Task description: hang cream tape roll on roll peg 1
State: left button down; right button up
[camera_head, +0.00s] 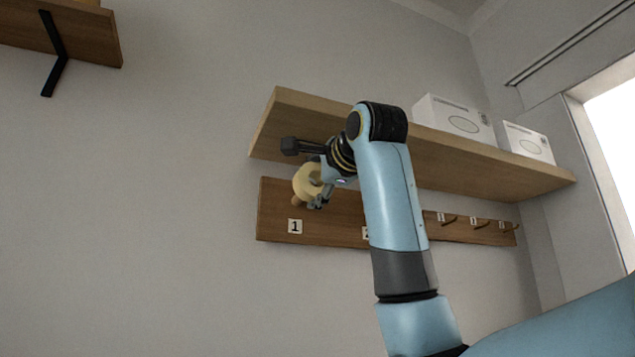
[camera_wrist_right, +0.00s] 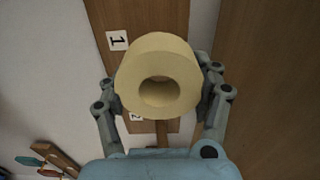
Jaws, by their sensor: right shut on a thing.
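The cream tape roll (camera_head: 303,180) is held up in front of the left end of the peg board, just above the label 1 (camera_head: 295,226). My right gripper (camera_head: 318,188) is shut on it. In the right wrist view the roll (camera_wrist_right: 157,58) sits between the two fingers, its hole facing the camera. A short brown tip, probably roll peg 1 (camera_head: 296,201), shows at the roll's lower left edge. Most of that peg is hidden by the roll, and I cannot tell whether it is inside the hole. My left gripper is not in view.
The wooden peg board (camera_head: 340,222) carries several pegs to the right, partly behind my right arm. A wooden shelf (camera_head: 290,125) with white boxes (camera_head: 455,120) juts out close above the gripper. Another shelf (camera_head: 90,45) hangs at upper left; bare wall lies between.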

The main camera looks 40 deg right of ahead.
jog(key=shift+p+x, duration=0.3)
jog(key=shift+x, duration=1.15)
dwell(1.0)
jog(key=shift+w, duration=0.3)
jog(key=shift+w+d, duration=0.1)
jog(key=shift+w, duration=0.2)
dwell(0.4)
jog(key=shift+w+d, duration=0.1)
jog(key=shift+w, duration=0.25)
jog(key=shift+w, duration=0.1)
jog(key=shift+w+d+f, duration=0.15)
jog(key=shift+w+f, duration=0.2)
jog(key=shift+w, duration=0.2)
dwell(0.4)
dwell(0.6)
jog(key=o, duration=1.3)
